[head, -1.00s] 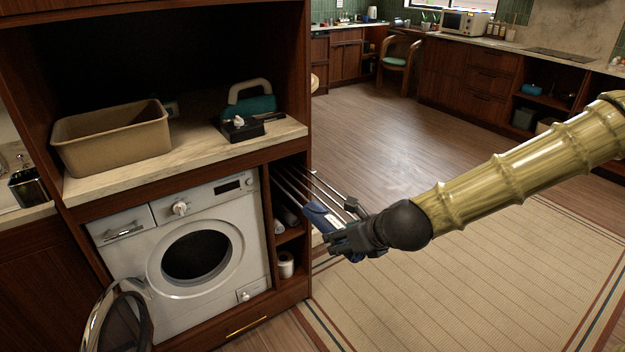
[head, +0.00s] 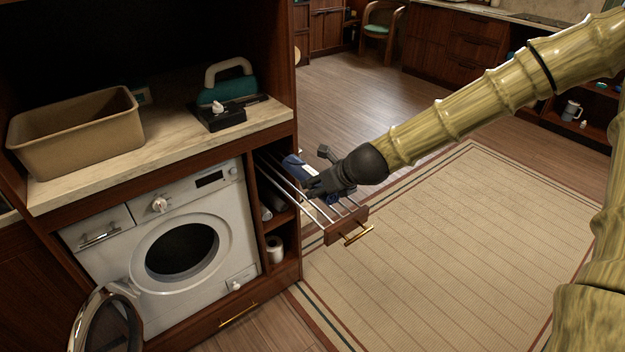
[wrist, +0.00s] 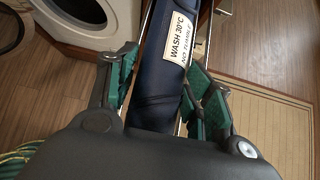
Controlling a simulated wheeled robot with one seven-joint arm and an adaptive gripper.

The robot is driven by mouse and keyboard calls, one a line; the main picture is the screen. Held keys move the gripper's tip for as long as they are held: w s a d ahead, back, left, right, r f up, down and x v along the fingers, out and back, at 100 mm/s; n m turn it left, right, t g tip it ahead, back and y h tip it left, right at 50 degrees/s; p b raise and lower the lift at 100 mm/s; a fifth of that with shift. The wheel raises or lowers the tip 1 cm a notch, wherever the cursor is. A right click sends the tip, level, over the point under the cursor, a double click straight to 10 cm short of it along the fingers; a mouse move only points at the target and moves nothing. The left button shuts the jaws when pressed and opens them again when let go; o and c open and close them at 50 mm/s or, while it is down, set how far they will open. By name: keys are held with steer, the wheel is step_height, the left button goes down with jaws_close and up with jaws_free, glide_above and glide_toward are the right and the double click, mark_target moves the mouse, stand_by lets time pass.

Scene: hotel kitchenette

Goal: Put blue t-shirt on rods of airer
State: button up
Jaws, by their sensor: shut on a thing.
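The blue t-shirt (head: 293,165) is a rolled dark-blue bundle, partly hidden by my gripper in the head view. In the wrist view the t-shirt (wrist: 152,105) runs between the fingers, with a white wash label on it. My gripper (head: 308,184) is shut on it. The airer (head: 347,224) is a pulled-out rack of metal rods with a wooden front and brass handle, beside the washing machine. The t-shirt is over the rods in the head view; I cannot tell whether it touches them.
The washing machine (head: 162,250) has its round door (head: 106,322) swung open at the lower left. A beige basin (head: 75,140) and a teal iron (head: 228,84) stand on the counter above. A paper roll (head: 275,249) is in the cubby below the airer. The rug (head: 440,240) is clear.

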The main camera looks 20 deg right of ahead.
steer(key=w, duration=0.4)
steer(key=w+p, duration=0.1)
steer(key=w, duration=0.1)
steer(key=shift+d+f, duration=0.2)
steer(key=shift+d, duration=0.2)
steer(key=shift+s+f, duration=0.1)
steer(key=shift+f, duration=1.7)
steer(key=shift+f, duration=0.1)
steer(key=o, duration=1.1)
steer(key=shift+s+r, duration=0.1)
steer(key=shift+r, duration=0.1)
steer(key=shift+s+r, duration=0.25)
steer(key=shift+r, duration=0.05)
steer(key=shift+v, duration=5.5)
steer(key=shift+d, duration=0.1)
